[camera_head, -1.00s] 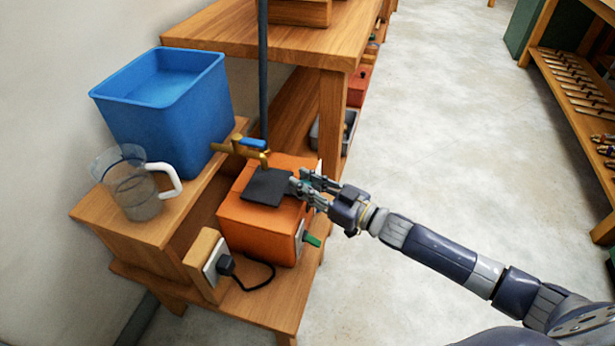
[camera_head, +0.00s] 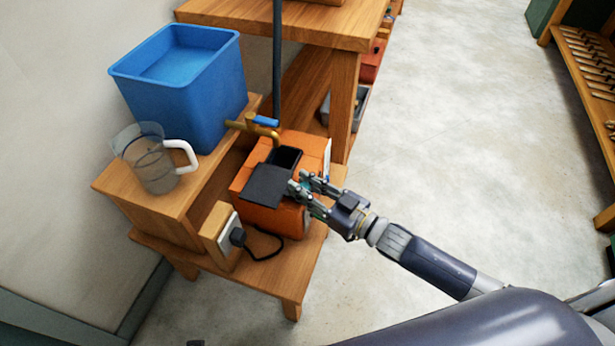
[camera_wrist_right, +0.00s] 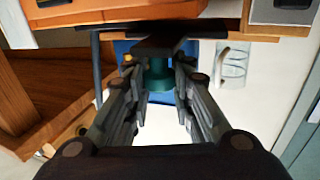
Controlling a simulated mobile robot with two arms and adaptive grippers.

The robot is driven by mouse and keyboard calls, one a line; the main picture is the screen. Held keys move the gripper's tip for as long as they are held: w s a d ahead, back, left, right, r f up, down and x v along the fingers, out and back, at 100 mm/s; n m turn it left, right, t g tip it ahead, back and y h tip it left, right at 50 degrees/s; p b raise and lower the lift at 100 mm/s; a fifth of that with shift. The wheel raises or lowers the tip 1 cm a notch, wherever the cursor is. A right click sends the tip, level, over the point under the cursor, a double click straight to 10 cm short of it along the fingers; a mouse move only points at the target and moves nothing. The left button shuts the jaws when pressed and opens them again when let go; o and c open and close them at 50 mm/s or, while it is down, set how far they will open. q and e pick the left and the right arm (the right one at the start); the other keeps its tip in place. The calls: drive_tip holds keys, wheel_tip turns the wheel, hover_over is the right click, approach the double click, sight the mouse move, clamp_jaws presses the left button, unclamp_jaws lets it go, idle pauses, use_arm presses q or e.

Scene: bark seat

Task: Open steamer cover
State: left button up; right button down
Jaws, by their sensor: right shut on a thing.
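The steamer is an orange box (camera_head: 262,216) on the low wooden stand; its orange side also shows in the wrist view (camera_wrist_right: 115,12). Its dark flat cover (camera_head: 262,186) sits to the near side of a dark opening (camera_head: 287,157) in the top. My right gripper (camera_head: 299,184) is shut at the cover's right edge. In the wrist view, the right fingers (camera_wrist_right: 158,88) close around a green knob (camera_wrist_right: 158,75) against the dark cover (camera_wrist_right: 160,46). I cannot tell whether the cover still touches the box. My left gripper is out of view.
A brass tap with a blue lever (camera_head: 264,121) stands just behind the opening. A blue bin (camera_head: 185,90) and a clear jug with a white handle (camera_head: 152,165) stand to the left. A socket with a black plug and cord (camera_head: 236,236) is in front.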

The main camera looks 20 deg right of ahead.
drive_tip(key=shift+s+a, duration=0.1)
drive_tip(key=c, duration=1.3)
unclamp_jaws()
drive_tip(key=shift+c, duration=0.2)
drive_tip(key=v, duration=1.2)
